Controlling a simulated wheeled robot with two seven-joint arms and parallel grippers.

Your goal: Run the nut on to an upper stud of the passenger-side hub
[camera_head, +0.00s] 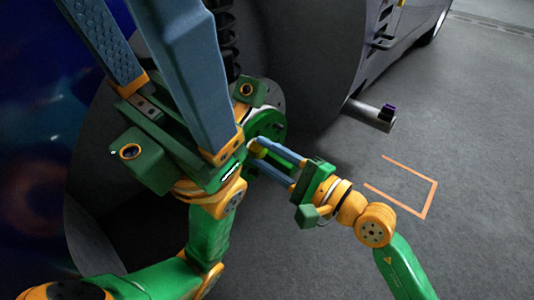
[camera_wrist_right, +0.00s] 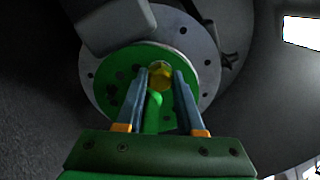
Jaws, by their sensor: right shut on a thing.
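The passenger-side hub is a green round plate (camera_head: 268,123) with a grey disc behind it, partly covered by my left gripper's body in the head view. In the right wrist view the hub plate (camera_wrist_right: 125,70) shows several dark holes. My right gripper (camera_head: 254,151) is shut on the nut, and its fingertips are at the hub face. The gold nut (camera_wrist_right: 160,76) sits between the fingertips (camera_wrist_right: 160,73). Whether it touches a stud is hidden. A green piece (camera_wrist_right: 153,112) shows between the fingers. My left gripper (camera_head: 145,50) points upward, close to the camera; its fingertips are out of frame.
A grey cylinder with a purple part (camera_head: 375,112) sticks out at the right of the hub. A car body (camera_head: 400,40) stands at the upper right. An orange line marking (camera_head: 431,193) lies on the open grey floor. A black coil spring (camera_head: 226,45) rises above the hub.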

